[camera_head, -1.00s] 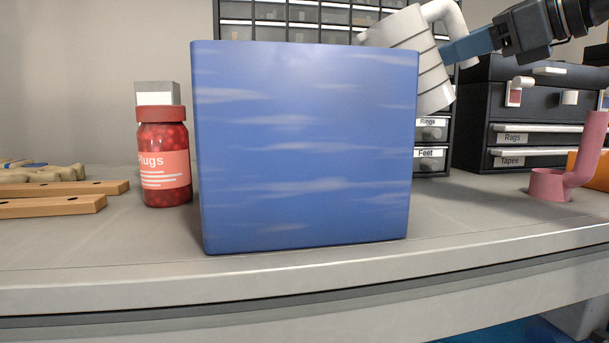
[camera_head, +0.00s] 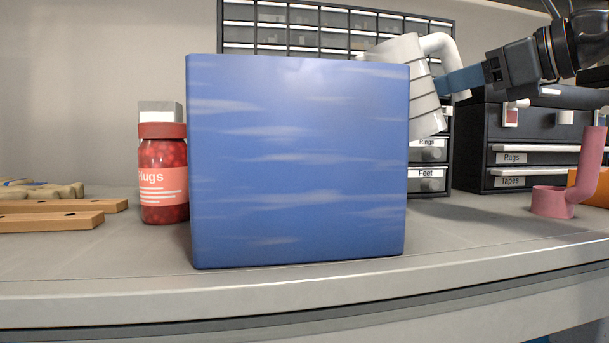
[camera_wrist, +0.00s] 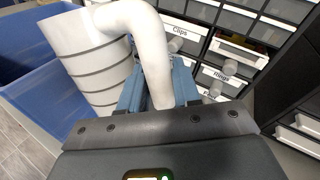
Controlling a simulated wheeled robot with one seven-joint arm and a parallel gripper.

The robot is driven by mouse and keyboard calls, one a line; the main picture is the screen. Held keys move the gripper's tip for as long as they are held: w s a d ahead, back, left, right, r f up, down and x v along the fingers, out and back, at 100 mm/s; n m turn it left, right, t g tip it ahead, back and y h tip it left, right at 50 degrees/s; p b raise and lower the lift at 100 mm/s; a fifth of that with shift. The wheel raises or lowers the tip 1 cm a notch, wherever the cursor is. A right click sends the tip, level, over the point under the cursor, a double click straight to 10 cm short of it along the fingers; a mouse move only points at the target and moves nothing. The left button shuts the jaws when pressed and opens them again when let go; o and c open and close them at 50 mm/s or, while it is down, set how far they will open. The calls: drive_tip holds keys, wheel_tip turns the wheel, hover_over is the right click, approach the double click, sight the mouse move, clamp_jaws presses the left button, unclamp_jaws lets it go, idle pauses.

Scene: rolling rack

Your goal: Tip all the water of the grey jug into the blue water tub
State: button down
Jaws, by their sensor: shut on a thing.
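The blue water tub (camera_head: 297,165) stands on the bench in the middle of the head view; its inside is hidden there. In the wrist view part of the tub (camera_wrist: 25,48) shows at the left. The light grey jug (camera_head: 408,75) with dark rings is tilted to the left, its mouth side over the tub's right rim. My gripper (camera_head: 450,84) is shut on the jug's handle, to the right of the jug. In the wrist view the handle (camera_wrist: 147,45) runs down between the blue fingers (camera_wrist: 155,88). I see no water stream, and the jug's inside is hidden.
A red jar (camera_head: 163,175) stands left of the tub, near wooden bars (camera_head: 50,214). A drawer cabinet (camera_head: 430,160) is behind. A black drawer box (camera_head: 530,150) and a pink pipe-like piece (camera_head: 565,190) stand at the right. Bare bench lies right of the tub.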

drive_tip(key=shift+r, duration=0.2)
drive_tip(key=shift+r+p, duration=2.15)
drive_tip(key=shift+r, duration=1.25)
drive_tip(key=shift+f+m+y+b, duration=0.3)
drive_tip(key=shift+b, duration=0.4)
drive_tip(key=shift+m+b, duration=0.3)
drive_tip(key=shift+b, duration=0.05)
drive_tip(key=shift+m+t+y+b, duration=0.5)
drive_tip(key=shift+m+t+b, duration=0.1)
drive_tip(key=shift+b, duration=0.05)
drive_tip(key=shift+r+m, duration=0.25)
drive_tip(key=shift+m, duration=0.15)
drive_tip(key=shift+s, duration=0.1)
